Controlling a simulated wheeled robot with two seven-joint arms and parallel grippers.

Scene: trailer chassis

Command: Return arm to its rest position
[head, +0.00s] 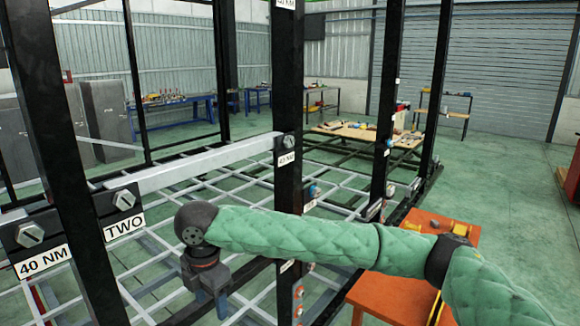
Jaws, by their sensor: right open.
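My right arm (300,236), in a green padded sleeve, comes in from the lower right and stretches left across the black frame posts. Its dark wrist bends down at the left end. My right gripper (213,303) hangs below it, pointing down over the white grid of the chassis (160,255). The gripper is open and no object shows in it; its fingertips are small and hard to make out. My left gripper is out of view.
A black post (288,110) with a "40 NM" label stands right behind my forearm. An orange table (385,296) lies below my arm. Open green floor (510,190) is at right; workbenches stand far back.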

